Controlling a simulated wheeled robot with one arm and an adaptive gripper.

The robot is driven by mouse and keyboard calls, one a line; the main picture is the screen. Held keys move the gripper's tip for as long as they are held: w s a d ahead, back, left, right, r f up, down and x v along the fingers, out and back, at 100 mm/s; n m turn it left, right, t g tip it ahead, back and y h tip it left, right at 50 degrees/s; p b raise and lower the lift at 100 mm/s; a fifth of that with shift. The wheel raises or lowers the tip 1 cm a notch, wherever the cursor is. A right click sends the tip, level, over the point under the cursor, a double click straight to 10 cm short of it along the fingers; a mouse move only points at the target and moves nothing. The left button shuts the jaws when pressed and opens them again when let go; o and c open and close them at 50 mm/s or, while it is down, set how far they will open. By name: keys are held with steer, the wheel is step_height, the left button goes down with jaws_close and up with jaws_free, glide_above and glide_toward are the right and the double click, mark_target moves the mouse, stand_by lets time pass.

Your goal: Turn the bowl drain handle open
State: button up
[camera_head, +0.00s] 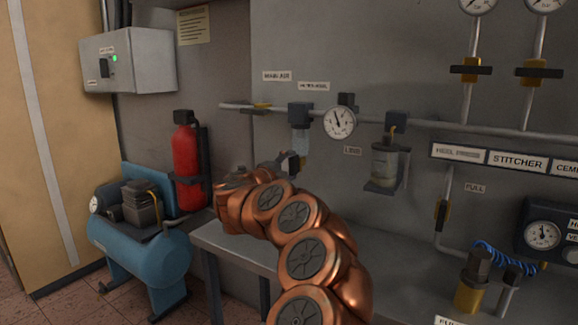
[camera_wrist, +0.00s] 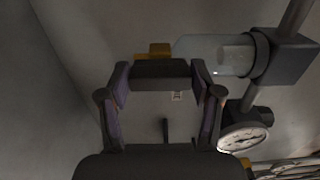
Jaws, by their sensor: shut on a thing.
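The clear filter bowl (camera_head: 300,140) hangs under a dark filter head (camera_head: 300,113) on the wall pipe; it also lies across the upper part of the wrist view (camera_wrist: 215,54). At its drain end is a yellow fitting (camera_wrist: 153,50). The drain handle, a dark bar (camera_wrist: 160,73), sits in front of this fitting. My gripper (camera_wrist: 162,80) has its two fingers at the bar's two ends and is shut on it. In the head view my gripper (camera_head: 290,162) is just below the bowl, small and partly hidden by my arm, and the handle cannot be made out.
A round gauge (camera_head: 339,123) is close right of the bowl. A second bowl unit (camera_head: 384,165) hangs farther right. A grey bench (camera_head: 238,252) lies below. A red extinguisher (camera_head: 187,158) and blue compressor (camera_head: 141,251) stand left.

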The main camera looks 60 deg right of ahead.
steer(key=o, duration=1.1)
steer(key=shift+o, duration=0.2)
steer(key=a, duration=1.2)
steer(key=shift+s, duration=0.25)
